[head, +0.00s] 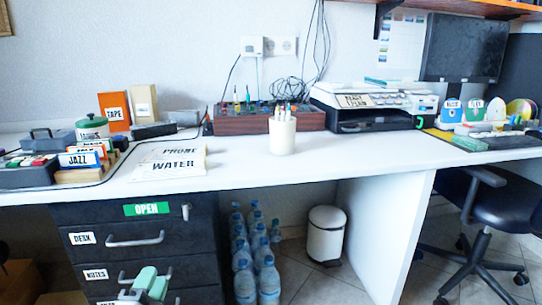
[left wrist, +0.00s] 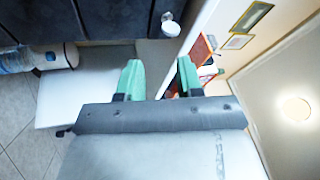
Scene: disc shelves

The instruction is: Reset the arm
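My left gripper (head: 147,284) has green fingers and shows at the bottom left of the head view, in front of the dark drawer cabinet (head: 190,238). In the left wrist view its two green fingers (left wrist: 160,78) stand apart with nothing between them. My right gripper is in neither view.
The white desk (head: 330,155) runs across the scene, its middle mostly clear around a white pen cup (head: 283,134). Disc boxes crowd its left end, with a "JAZZ" box (head: 80,160). Water bottles (head: 243,275) and a white bin (head: 326,235) stand underneath. An office chair (head: 510,205) is at right.

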